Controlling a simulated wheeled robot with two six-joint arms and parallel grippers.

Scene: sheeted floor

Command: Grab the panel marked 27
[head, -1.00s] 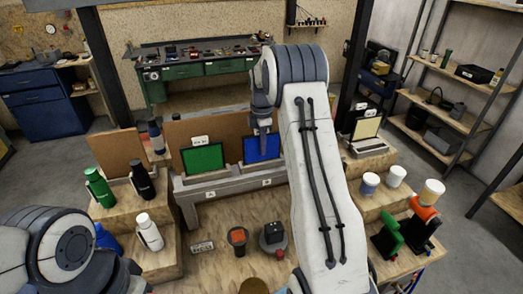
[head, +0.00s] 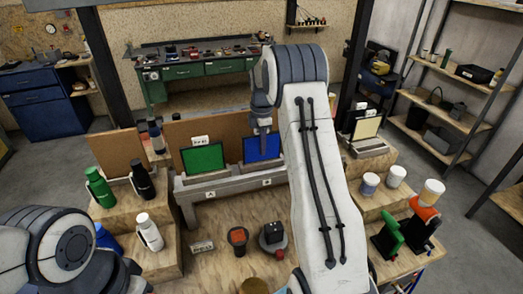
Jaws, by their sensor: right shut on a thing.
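A green panel (head: 202,158) and a blue panel (head: 262,148) stand upright, side by side, in a grey rack (head: 222,187). I cannot read a number 27 on either panel. My right gripper (head: 261,128) is at the top edge of the blue panel and is shut on it. The blue panel's lower edge is in the rack, and my right arm stands close to its right side. My left arm shows at the lower left, but its gripper is out of view.
Bottles, a green one (head: 99,187), a black one (head: 142,180) and a white one (head: 149,232), stand on wooden steps at left. White cups (head: 396,176) and green and black holders stand at right. An orange-topped item (head: 238,236) and a dark box (head: 272,236) sit in front of the rack.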

